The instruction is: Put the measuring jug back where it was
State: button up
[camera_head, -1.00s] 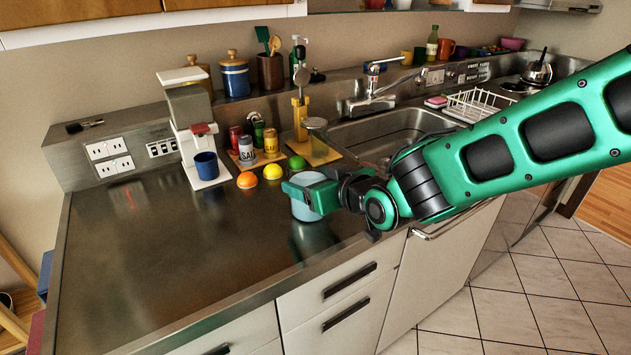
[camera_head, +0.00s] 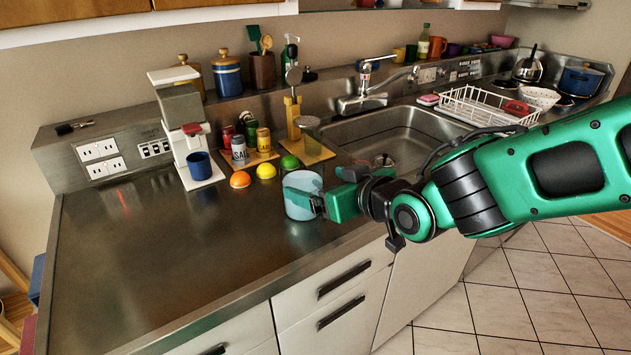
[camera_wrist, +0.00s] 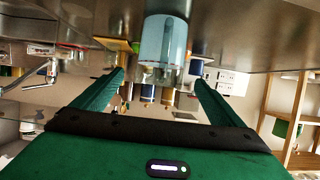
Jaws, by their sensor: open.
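The measuring jug (camera_head: 300,180) is a pale blue, see-through vessel. It stands upright on the steel counter, near the front edge and left of the sink. In the wrist view, which is upside down, the jug (camera_wrist: 163,42) lies ahead, centred between the two spread green fingers (camera_wrist: 160,80). I cannot tell whether a finger touches it.
An orange (camera_head: 239,180), a lemon (camera_head: 266,171) and a lime (camera_head: 290,162) lie behind the jug. Cans, a white machine with a blue cup (camera_head: 199,164) and a glass jar stand further back. The sink (camera_head: 390,135) is right. The counter's left part (camera_head: 150,250) is clear.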

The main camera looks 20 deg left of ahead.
jog(key=v, duration=0.5)
jog(key=shift+d, duration=0.1)
jog(key=w+d+f+m+h, duration=0.2)
jog(key=w+d, duration=0.1)
jog(key=d, duration=0.4)
jog(key=w+d+f+m+h, duration=0.1)
jog(key=w+d+h, duration=0.1)
jog(key=d, duration=0.5)
jog(key=s+d+f+m+g+h, duration=0.1)
jog(key=s+d+f+m+h, duration=0.15)
jog(key=d, duration=0.85)
jog(key=s+d+f+m+g+h, duration=0.1)
jog(key=d+m+h, duration=0.2)
jog(key=d, duration=0.7)
jog(key=s+d+m+g, duration=0.3)
jog(key=s+d+m, duration=0.1)
jog(key=s+d, duration=0.4)
jog(key=s+d+f+m+g, duration=0.1)
jog(key=s+d+m+g, duration=0.2)
jog(key=s+d, duration=0.5)
jog(key=s+m, duration=0.1)
jog(key=s, duration=0.4)
jog(key=shift+s+g, duration=0.3)
jog(key=shift+d+f+h, duration=0.1)
jog(key=shift+f+h, duration=0.05)
jog(key=shift+h, duration=0.1)
